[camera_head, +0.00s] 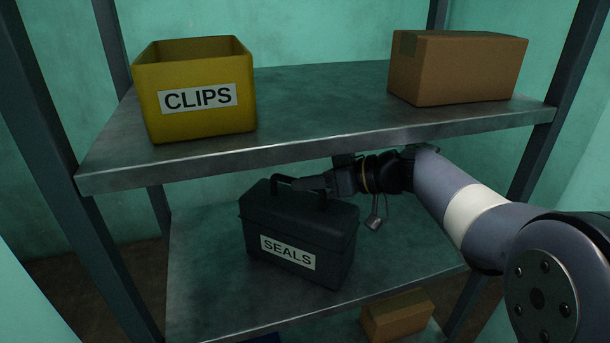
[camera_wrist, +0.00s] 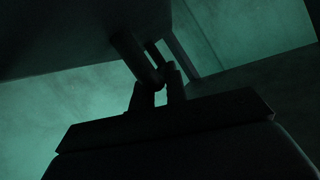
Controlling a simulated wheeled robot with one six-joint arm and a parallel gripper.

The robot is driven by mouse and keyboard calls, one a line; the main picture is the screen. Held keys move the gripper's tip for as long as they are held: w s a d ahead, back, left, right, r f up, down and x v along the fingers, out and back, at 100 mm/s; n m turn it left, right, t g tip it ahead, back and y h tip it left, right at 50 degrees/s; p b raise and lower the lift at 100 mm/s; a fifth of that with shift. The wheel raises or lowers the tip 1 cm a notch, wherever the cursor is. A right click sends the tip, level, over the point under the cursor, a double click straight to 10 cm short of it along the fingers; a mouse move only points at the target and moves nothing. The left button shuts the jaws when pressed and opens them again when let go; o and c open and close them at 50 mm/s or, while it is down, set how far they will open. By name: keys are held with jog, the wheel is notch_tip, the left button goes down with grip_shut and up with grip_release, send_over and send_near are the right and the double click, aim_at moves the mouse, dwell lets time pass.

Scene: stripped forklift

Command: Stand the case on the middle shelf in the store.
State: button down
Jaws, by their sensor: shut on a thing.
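The case (camera_head: 300,235) is dark, box-shaped and labelled SEALS, with a handle on top. In the head view it is upright over the shelf (camera_head: 210,290) below the CLIPS shelf; I cannot tell whether its base touches that shelf. My gripper (camera_head: 318,184) is shut on the case's handle, under the upper shelf's edge. In the dark wrist view the fingers (camera_wrist: 160,85) meet at the handle, above the case's lid (camera_wrist: 170,120).
The upper shelf (camera_head: 300,140) passes close above my gripper and holds a yellow CLIPS bin (camera_head: 195,90) and a cardboard box (camera_head: 458,68). Another box (camera_head: 398,315) lies lower down. Dark uprights (camera_head: 70,200) frame the rack. Bare shelf shows on both sides of the case.

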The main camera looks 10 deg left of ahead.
jog(key=shift+s+d+r, duration=0.1)
jog(key=shift+s, duration=0.15)
jog(key=shift+f, duration=0.2)
jog(key=c, duration=1.4)
grip_release()
jog(key=shift+r, duration=0.1)
jog(key=b+v, duration=0.1)
jog(key=v, duration=1.1)
jog(key=shift+b, duration=0.3)
